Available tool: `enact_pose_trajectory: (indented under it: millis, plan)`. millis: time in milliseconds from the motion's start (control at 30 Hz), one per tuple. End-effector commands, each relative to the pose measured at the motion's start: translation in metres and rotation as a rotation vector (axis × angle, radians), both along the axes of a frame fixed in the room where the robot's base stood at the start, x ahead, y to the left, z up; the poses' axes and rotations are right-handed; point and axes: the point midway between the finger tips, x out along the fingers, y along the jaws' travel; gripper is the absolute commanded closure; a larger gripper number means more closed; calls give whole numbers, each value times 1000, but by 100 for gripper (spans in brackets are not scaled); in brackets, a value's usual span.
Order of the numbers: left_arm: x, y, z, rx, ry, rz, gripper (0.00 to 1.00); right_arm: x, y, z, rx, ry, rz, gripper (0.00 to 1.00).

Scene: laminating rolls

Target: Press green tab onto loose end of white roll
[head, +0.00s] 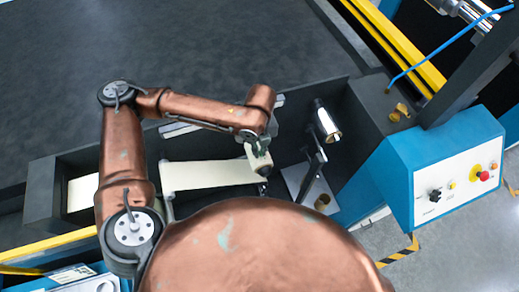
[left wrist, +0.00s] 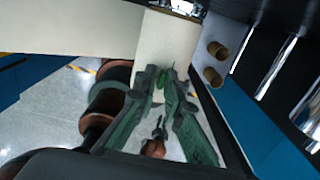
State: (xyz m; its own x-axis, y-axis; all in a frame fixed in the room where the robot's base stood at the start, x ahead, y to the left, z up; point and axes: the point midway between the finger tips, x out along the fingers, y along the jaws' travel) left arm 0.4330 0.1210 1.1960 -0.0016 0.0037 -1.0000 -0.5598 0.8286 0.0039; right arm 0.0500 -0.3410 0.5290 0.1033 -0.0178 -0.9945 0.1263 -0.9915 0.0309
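The white roll's web (head: 205,175) runs across the dark trough in the head view. Its loose end (left wrist: 165,45) hangs as a pale sheet in front of my left fingers in the left wrist view. My left gripper (head: 262,165) is at the right end of this strip.
A chrome roller (head: 326,121) stands right of the strip. Brown cardboard cores (left wrist: 215,76) sit beside the sheet. A blue control box (head: 440,175) with a red button is at the right. The dark trough wall (head: 330,95) runs behind the strip.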

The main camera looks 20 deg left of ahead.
Motion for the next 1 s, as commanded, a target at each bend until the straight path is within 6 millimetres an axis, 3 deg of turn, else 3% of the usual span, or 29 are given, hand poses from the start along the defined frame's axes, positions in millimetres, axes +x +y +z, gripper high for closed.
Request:
enact_pose_trajectory:
  millis: [200, 567, 1000]
  plan:
    - [1, 0, 0, -1, -2, 0, 75, 0, 0, 0, 0, 0, 0, 86]
    - [2, -1, 8, -2, -5, 0, 75, 0, -2, 0, -2, 1, 2, 86]
    - [1, -1, 91, -2, -5, -1, 75, 0, 0, 0, 0, 1, 0, 86]
